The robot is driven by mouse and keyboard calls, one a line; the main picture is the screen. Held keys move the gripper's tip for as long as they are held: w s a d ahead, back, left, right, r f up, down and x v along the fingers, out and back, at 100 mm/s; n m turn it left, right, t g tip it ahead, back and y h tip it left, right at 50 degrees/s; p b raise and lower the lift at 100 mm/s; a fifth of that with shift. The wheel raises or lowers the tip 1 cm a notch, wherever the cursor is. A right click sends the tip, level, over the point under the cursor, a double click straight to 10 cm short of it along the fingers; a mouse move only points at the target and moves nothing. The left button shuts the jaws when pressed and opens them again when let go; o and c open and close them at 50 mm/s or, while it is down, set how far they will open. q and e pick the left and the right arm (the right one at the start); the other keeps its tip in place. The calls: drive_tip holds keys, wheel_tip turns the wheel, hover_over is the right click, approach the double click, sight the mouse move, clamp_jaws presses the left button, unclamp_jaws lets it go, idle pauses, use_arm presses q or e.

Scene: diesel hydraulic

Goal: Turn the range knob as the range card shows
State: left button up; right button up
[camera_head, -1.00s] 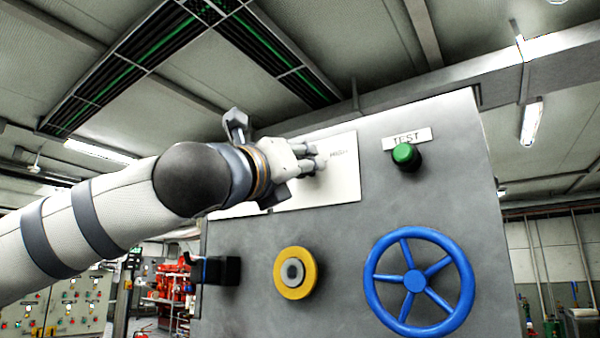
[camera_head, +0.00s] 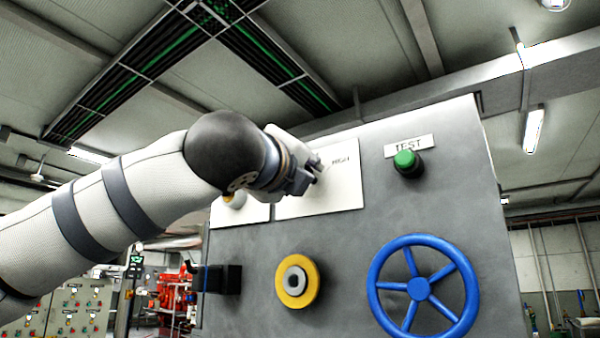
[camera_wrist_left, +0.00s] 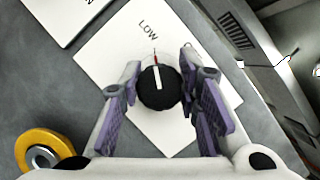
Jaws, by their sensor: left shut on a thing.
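The range knob (camera_wrist_left: 158,88) is black with a white pointer bar, on a white plate (camera_wrist_left: 110,55) in the left wrist view. The bar points up towards a small red mark, near the word LOW. The same plate (camera_head: 338,190) shows in the head view, with HIGH near its upper right. My left gripper (camera_wrist_left: 160,95) has one purple-padded finger on each side of the knob and is shut on it. In the head view the gripper (camera_head: 315,168) is at the plate and hides the knob. My right gripper is not in view. I cannot make out a separate range card.
A yellow ring knob (camera_head: 297,280) and a blue handwheel (camera_head: 423,287) are lower on the grey panel. A green button (camera_head: 406,160) sits below a TEST label. Another white plate (camera_head: 252,213) lies left. A black part (camera_head: 222,279) sticks out at lower left.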

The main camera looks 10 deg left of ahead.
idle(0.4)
use_arm(q)
drive_tip(key=o, duration=1.2)
drive_tip(key=shift+s, duration=0.1)
drive_tip(key=v, duration=1.1)
drive_tip(key=shift+s+f, duration=0.15)
drive_tip(key=shift+s, duration=0.25)
